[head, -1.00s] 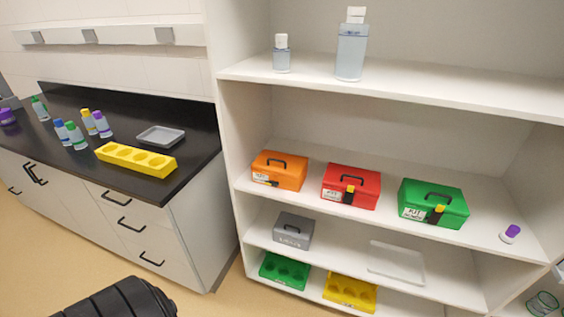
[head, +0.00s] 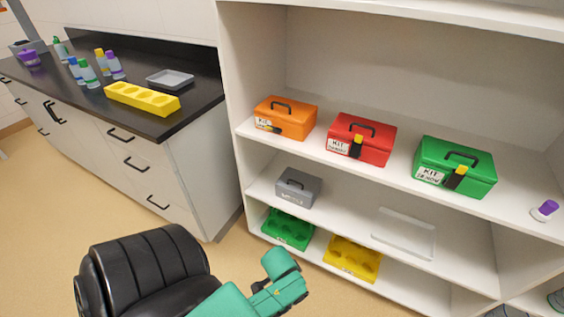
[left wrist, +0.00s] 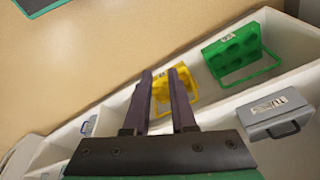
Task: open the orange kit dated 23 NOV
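The orange kit (head: 287,113) is a closed box with a black top handle, at the left end of the middle shelf in the head view. Its white front label reads KIT, but the date is too small to read. A dark and yellow latch piece (head: 268,128) shows on its front. My left gripper (left wrist: 161,72) is open and empty in the left wrist view, with the lower-shelf racks beyond its fingers. In the head view my green left arm is low, in front of the shelves and below the orange kit. My right gripper is not in view.
Red (head: 362,134) and green (head: 455,162) kits stand right of the orange one. A grey box (head: 298,187) and clear tray (head: 403,232) are below; green (head: 289,228) and yellow (head: 352,258) racks are at the bottom. A black-topped counter (head: 150,119) stands left.

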